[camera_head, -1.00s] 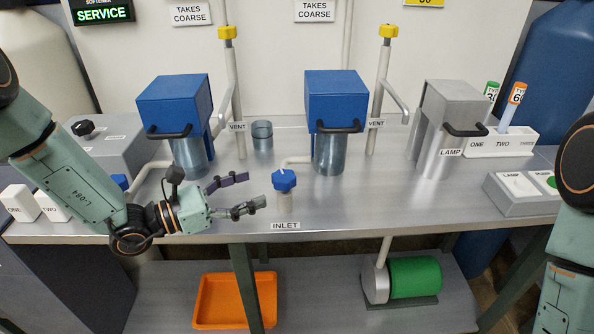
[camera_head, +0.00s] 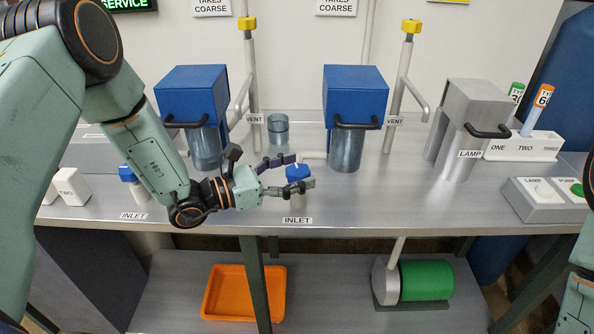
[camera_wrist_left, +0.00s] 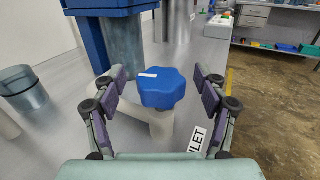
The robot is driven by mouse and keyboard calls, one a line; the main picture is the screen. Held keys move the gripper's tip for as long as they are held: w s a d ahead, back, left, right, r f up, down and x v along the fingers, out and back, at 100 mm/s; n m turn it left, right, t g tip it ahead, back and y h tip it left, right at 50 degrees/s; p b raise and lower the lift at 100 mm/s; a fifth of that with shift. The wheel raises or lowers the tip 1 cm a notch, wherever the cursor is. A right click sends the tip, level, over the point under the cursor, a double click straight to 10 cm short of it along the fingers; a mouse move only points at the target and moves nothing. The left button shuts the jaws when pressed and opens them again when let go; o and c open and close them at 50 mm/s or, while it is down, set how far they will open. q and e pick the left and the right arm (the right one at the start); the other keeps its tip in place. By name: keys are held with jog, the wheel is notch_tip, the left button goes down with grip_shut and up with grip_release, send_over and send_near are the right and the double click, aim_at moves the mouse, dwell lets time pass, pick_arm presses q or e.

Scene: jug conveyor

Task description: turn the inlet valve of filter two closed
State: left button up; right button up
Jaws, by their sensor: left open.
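The inlet valve of the second filter is a blue lobed knob (camera_head: 297,172) on a pale stem, behind an INLET label (camera_head: 297,220). My left gripper (camera_head: 303,172) is open, with its fingers reaching around the knob from the left. In the left wrist view the knob (camera_wrist_left: 162,88), with a white mark on its top, sits between the open fingers (camera_wrist_left: 162,82). Gaps show on both sides, and I see no contact. The second filter (camera_head: 355,95) has a blue head over a clear bowl and stands behind the valve. My right gripper is out of view.
The first filter (camera_head: 190,95) and its blue inlet knob (camera_head: 127,173) are to the left. A clear cup (camera_head: 278,129) stands behind my left gripper. Vent pipes (camera_head: 252,75) rise behind. A grey lamp housing (camera_head: 475,110) and switch box (camera_head: 540,200) are at the right.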

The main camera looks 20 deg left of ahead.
pick_arm(q)
jog(key=shift+w+d, duration=0.2)
jog(key=shift+d, duration=0.15)
jog(key=shift+a, duration=0.1)
jog(key=shift+c, duration=0.5)
